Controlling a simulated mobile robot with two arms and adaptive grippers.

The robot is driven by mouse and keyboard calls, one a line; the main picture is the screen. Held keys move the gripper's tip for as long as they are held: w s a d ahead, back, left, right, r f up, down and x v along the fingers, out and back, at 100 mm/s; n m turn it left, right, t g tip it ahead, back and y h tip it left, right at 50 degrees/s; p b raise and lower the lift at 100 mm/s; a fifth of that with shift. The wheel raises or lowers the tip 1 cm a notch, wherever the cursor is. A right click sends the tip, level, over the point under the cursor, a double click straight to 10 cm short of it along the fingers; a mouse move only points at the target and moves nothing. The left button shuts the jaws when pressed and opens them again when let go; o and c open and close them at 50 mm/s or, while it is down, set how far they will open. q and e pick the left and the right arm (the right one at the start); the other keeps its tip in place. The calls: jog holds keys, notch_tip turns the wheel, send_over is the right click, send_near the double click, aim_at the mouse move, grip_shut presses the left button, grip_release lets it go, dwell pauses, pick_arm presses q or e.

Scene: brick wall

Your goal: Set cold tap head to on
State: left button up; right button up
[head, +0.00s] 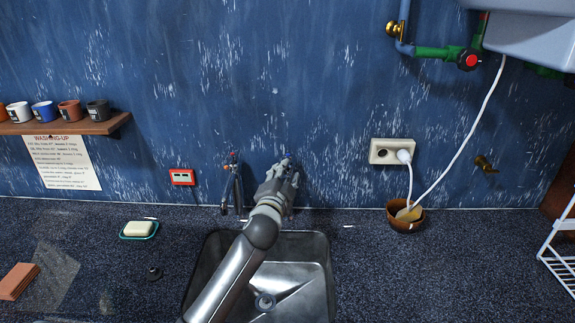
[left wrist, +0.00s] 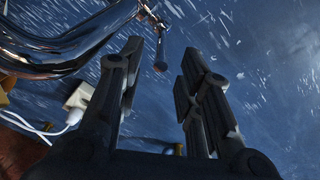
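My left gripper (head: 287,165) is at the blue wall behind the sink, over the right part of the tap. In the left wrist view its two dark fingers (left wrist: 160,85) are apart with nothing seen between them. A small blue mark on the cold tap head (head: 288,154) shows just beyond the fingers, and most of the head is hidden. The red-marked tap head (head: 233,156) is to the left, apart from the gripper. The wrist view shows a chrome tap pipe (left wrist: 65,52) close by and a small chrome lever (left wrist: 160,58) beyond the fingertips. Contact cannot be told. My right gripper is not in view.
A steel sink (head: 318,250) lies under my left arm. A socket (head: 388,152) with a white plug and a brown pot (head: 402,222) are to the right. A soap dish (head: 138,231) is to the left. A white rack (head: 559,250) stands far right.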

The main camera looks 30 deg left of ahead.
pick_arm(q)
jog(key=x, duration=0.3)
jog(key=shift+w+a+r, duration=0.1)
jog(key=shift+w, duration=0.15)
jog(key=shift+w+a+p, duration=0.1)
jog(key=shift+w+p, duration=0.15)
jog(key=shift+p, duration=0.05)
jog(key=shift+c, duration=0.6)
jog(key=c, duration=0.5)
grip_shut()
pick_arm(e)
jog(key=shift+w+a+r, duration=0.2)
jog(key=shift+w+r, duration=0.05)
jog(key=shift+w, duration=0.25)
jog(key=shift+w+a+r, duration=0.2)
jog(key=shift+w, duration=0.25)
